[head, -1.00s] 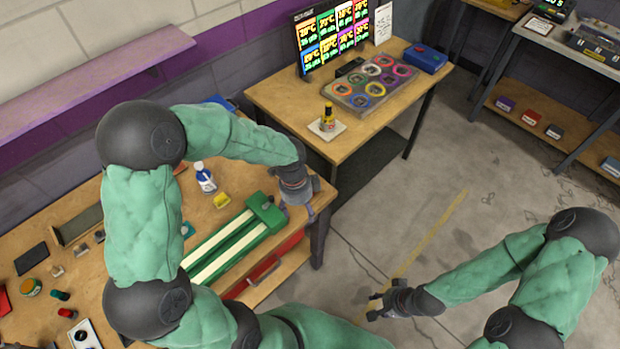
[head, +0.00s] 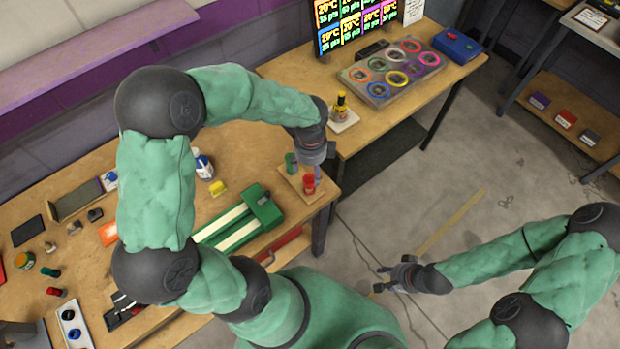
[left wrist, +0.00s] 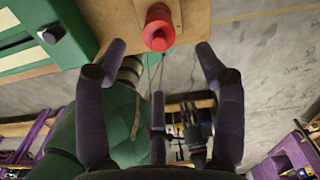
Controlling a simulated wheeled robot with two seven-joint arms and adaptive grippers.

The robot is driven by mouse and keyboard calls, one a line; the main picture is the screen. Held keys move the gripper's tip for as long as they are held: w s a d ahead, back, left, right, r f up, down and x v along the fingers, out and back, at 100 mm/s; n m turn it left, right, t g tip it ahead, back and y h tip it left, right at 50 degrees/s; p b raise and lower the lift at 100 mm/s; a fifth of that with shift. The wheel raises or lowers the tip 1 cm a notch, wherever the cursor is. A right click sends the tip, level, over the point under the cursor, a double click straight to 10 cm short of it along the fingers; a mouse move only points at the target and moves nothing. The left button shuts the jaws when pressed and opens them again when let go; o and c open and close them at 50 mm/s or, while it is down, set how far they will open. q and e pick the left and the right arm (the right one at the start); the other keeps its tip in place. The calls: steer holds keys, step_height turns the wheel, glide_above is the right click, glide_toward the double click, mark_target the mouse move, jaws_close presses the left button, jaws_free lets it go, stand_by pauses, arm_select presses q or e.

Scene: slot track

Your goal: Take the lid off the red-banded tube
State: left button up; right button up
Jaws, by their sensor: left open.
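A red object, apparently the red-banded tube (head: 309,183), stands on a small wooden board (head: 292,186) at the right end of the workbench. In the left wrist view the red tube (left wrist: 157,27) shows its round red top; I cannot tell the lid from the band. A green tube (head: 291,163) stands behind it on the board. My left gripper (head: 319,178) is just beside the red tube in the head view. In the left wrist view its fingers (left wrist: 159,50) are spread and empty, with the red tube just beyond the tips. My right gripper (head: 380,279) is open and empty over the floor.
A green track block with pale strips (head: 240,218) lies left of the board. A white bottle with blue (head: 203,165) and a yellow block (head: 218,187) are behind it. A second table holds a yellow bottle (head: 341,105) and a tray of coloured rings (head: 385,90).

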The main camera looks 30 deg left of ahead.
mark_target(310, 175)
arm_select(q)
steer(key=shift+w+f, duration=0.15)
steer(key=shift+f, duration=0.75)
steer(key=f, duration=0.1)
steer(key=f+b, duration=0.1)
steer(key=f, duration=0.3)
steer(key=shift+a, duration=0.25)
steer(key=c, duration=0.9)
